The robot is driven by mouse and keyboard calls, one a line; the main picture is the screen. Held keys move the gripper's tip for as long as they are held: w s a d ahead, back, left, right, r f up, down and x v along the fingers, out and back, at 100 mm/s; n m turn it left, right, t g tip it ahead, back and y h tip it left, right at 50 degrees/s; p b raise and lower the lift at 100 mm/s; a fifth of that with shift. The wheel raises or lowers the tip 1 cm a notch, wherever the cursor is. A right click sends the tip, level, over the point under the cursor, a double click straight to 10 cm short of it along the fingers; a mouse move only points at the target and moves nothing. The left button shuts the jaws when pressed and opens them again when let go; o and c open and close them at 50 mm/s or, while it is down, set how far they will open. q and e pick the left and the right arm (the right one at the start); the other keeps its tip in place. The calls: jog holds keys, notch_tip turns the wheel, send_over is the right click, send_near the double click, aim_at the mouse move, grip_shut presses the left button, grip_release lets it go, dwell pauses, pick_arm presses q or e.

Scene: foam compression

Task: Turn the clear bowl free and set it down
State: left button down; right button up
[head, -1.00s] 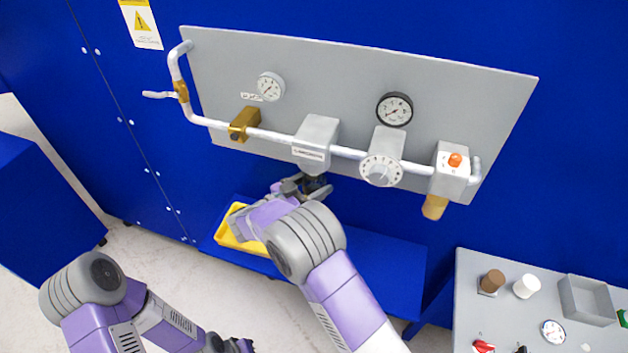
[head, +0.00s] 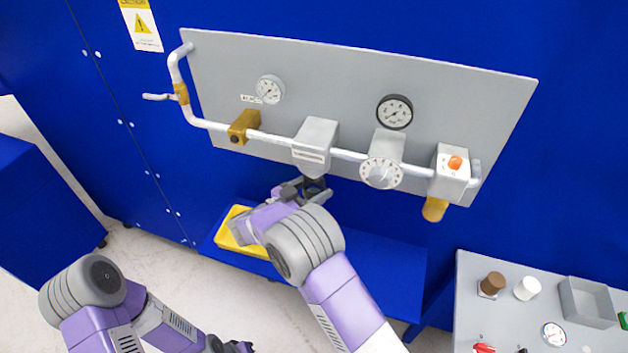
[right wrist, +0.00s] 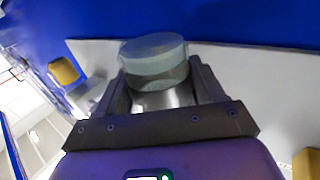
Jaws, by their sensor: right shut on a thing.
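The clear bowl (right wrist: 154,62) shows in the right wrist view as a translucent, grey-green round cup between two dark fingers. My right gripper (right wrist: 158,85) is shut on it. In the head view my right gripper (head: 312,192) is just under the grey block (head: 316,142) in the middle of the pipe. The bowl is mostly hidden there by the fingers and looks dark. I cannot tell whether it is still joined to the block. My left gripper (head: 236,347) is a dark shape at the bottom edge, partly cut off, far from the bowl.
A yellow tray (head: 229,239) lies on the blue shelf (head: 375,275) below, partly behind my right arm. The panel (head: 330,75) carries gauges, a dial (head: 381,172) and an amber cup (head: 435,209). A grey table (head: 480,315) with small parts stands at lower right.

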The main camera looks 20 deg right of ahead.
jog(key=shift+f, duration=0.15)
notch_tip(320, 180, down, 7)
jog(key=b, duration=0.3)
jog(key=shift+r+b, duration=0.2)
jog(key=shift+b, duration=0.15)
dwell(0.7)
jog(key=s+d+p, duration=0.4)
jog(key=s+d, duration=1)
jog(key=s, duration=0.2)
jog(key=shift+d, duration=0.35)
jog(key=shift+f, duration=0.1)
